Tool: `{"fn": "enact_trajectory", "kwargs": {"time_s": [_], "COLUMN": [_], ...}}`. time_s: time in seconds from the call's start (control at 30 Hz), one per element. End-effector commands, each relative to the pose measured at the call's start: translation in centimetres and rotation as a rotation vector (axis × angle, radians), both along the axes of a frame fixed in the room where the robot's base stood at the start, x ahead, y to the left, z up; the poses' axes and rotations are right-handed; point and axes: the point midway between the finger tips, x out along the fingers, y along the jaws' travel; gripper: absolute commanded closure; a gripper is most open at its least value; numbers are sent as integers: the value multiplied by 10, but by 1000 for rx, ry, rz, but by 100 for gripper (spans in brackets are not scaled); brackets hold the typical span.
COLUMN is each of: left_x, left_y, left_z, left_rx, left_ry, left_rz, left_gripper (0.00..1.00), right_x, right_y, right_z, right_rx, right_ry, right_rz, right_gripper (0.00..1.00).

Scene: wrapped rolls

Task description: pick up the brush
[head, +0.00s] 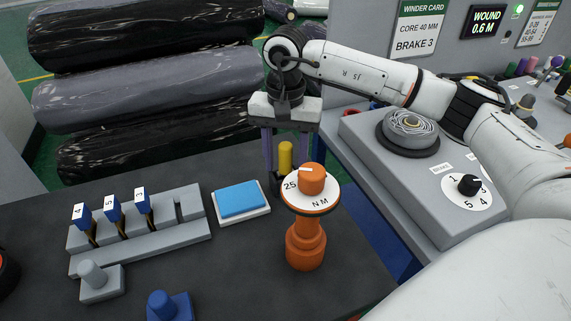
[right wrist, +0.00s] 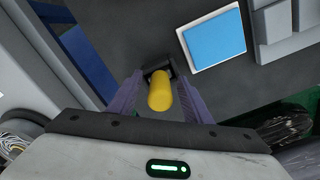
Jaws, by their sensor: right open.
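The brush, as I take it, shows as an upright yellow handle (head: 285,157) with a dark part below it, at the back of the dark table. It also shows in the right wrist view (right wrist: 160,92). My right gripper (head: 283,170) points down over it, open, with one purple finger on each side of the handle. In the right wrist view, the handle lies between the fingers (right wrist: 160,98). I cannot tell whether either finger touches it. The brush's lower end is partly hidden behind the orange torque tool. My left gripper is not in view.
The orange torque tool (head: 305,245) with a white dial stands just in front of the brush. A blue pad (head: 240,198) on a white tray lies to its left, then a grey rack (head: 150,243) with numbered blue tags. Wrapped rolls (head: 150,105) lie behind; a winder console (head: 400,165) stands right.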

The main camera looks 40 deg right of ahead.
Motion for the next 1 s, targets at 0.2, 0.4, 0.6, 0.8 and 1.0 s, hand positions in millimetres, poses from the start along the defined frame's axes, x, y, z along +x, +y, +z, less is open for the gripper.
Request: {"fn": "enact_trajectory", "kwargs": {"time_s": [0.2, 0.4, 0.6, 0.8, 1.0], "left_x": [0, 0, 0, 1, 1], "left_y": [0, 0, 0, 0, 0], "left_z": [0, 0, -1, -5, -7], "left_rx": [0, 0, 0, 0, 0], "left_ry": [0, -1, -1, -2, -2], "left_rz": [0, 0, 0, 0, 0], "left_gripper": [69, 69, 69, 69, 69], "right_x": [0, 0, 1, 2, 1], "right_y": [0, 0, 0, 0, 0], "right_z": [0, 1, 7, 42, 81], "right_rx": [0, -1, -1, 0, 0], "right_ry": [0, -1, -2, -6, -4], "right_rz": [0, 0, -1, -1, 1], "right_gripper": [75, 90, 90, 90, 90]}}
